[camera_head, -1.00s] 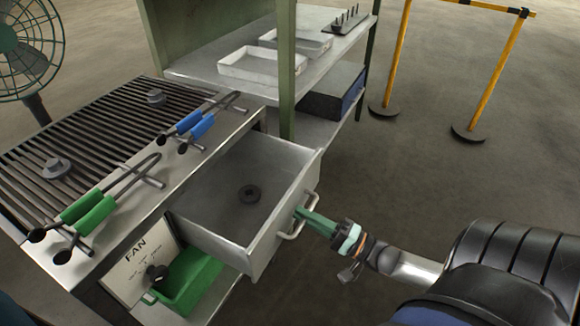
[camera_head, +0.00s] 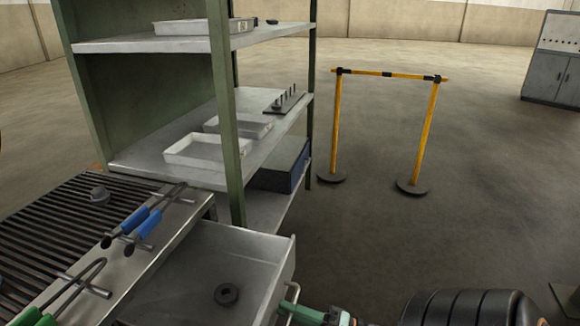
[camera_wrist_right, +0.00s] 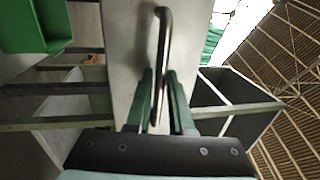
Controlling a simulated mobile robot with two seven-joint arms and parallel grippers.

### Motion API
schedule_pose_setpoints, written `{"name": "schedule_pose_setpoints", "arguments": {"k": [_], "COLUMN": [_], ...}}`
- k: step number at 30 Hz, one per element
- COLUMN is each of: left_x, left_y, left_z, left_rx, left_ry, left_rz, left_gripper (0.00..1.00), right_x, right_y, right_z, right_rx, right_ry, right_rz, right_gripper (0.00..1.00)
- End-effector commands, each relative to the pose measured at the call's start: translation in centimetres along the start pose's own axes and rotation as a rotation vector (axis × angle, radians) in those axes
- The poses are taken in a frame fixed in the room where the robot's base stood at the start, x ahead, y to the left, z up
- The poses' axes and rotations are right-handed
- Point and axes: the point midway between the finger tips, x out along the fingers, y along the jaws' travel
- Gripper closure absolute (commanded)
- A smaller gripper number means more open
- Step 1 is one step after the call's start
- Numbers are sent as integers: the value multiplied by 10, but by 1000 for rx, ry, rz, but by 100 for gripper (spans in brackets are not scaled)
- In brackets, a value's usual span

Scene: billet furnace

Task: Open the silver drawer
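The silver drawer (camera_head: 190,282) is pulled out from under the grill bench, at the bottom of the head view. Its inside shows, with a dark round piece (camera_head: 227,294) on its floor. My right gripper (camera_head: 296,309) is at the drawer's front, cut by the lower picture edge. In the right wrist view, the green fingers (camera_wrist_right: 160,90) lie on both sides of the drawer handle (camera_wrist_right: 164,30), close around it. The drawer's front panel (camera_wrist_right: 125,50) fills the upper middle there. My left gripper is in no view.
The grill bench (camera_head: 60,225) carries blue-handled tongs (camera_head: 135,232) and green-handled tongs (camera_head: 40,318). A green shelf rack with white trays (camera_head: 207,150) stands behind the drawer. A yellow barrier (camera_head: 385,75) stands farther back.

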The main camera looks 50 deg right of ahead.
Motion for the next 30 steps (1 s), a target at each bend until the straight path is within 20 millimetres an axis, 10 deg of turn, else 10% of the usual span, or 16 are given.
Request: {"name": "schedule_pose_setpoints", "arguments": {"k": [13,30], "left_x": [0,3], "left_y": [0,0], "left_z": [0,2], "left_rx": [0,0], "left_ry": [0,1], "left_rz": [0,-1], "left_gripper": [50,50], "right_x": [-12,-117], "right_y": [1,1], "right_z": [0,0], "right_rx": [2,0], "right_ry": [0,0], "right_rz": [3,2], "right_gripper": [73,73]}}
